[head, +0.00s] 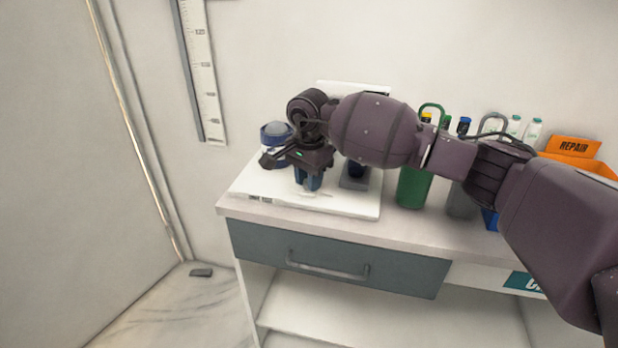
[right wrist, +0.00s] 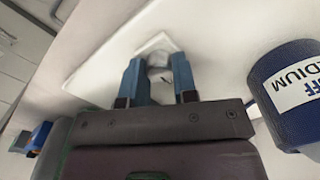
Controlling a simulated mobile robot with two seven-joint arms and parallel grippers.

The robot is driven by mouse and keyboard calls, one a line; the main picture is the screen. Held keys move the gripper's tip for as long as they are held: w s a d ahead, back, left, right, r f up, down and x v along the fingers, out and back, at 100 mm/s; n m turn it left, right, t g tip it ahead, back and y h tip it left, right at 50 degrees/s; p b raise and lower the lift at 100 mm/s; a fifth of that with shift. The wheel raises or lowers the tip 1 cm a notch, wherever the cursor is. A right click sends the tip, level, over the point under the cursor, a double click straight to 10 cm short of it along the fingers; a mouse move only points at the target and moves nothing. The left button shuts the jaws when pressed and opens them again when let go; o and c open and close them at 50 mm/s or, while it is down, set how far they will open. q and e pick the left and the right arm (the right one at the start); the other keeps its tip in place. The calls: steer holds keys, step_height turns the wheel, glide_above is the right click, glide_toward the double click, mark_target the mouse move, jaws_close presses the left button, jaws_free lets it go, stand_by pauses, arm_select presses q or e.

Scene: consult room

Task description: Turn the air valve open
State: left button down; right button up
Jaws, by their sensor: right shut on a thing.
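My right gripper (head: 308,182) points down over the white board (head: 345,207) on the counter. In the right wrist view, its blue fingers (right wrist: 158,78) are shut on a small pale knob, which I take to be the air valve (right wrist: 157,61). The knob stands on a white diamond-shaped base (right wrist: 157,42). The fingers hide most of the knob, so how far it is turned cannot be told. In the head view the knob is hidden by the gripper. My left gripper is not in view.
A blue cuff roll labelled MEDIUM (right wrist: 284,88) stands close beside the gripper. Green (head: 413,187) and grey (head: 460,201) bottles and an orange REPAIR bin (head: 573,147) stand to the right. The counter's front edge and drawer (head: 330,258) lie below.

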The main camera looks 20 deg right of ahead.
steer(key=m+p, duration=0.1)
steer(key=m, duration=0.2)
steer(key=shift+r, duration=0.15)
steer(key=m+p, duration=0.1)
steer(key=m, duration=0.2)
steer(key=m+p, duration=0.1)
steer(key=m, duration=0.2)
steer(key=shift+m, duration=0.3)
steer(key=m+p, duration=0.1)
steer(key=m, duration=0.1)
steer(key=shift+m, duration=0.3)
steer(key=m+p, duration=0.1)
steer(key=m, duration=0.2)
steer(key=shift+p, duration=0.4)
steer(key=shift+m, duration=0.5)
steer(key=shift+m+p, duration=0.3)
steer(key=shift+m, duration=0.1)
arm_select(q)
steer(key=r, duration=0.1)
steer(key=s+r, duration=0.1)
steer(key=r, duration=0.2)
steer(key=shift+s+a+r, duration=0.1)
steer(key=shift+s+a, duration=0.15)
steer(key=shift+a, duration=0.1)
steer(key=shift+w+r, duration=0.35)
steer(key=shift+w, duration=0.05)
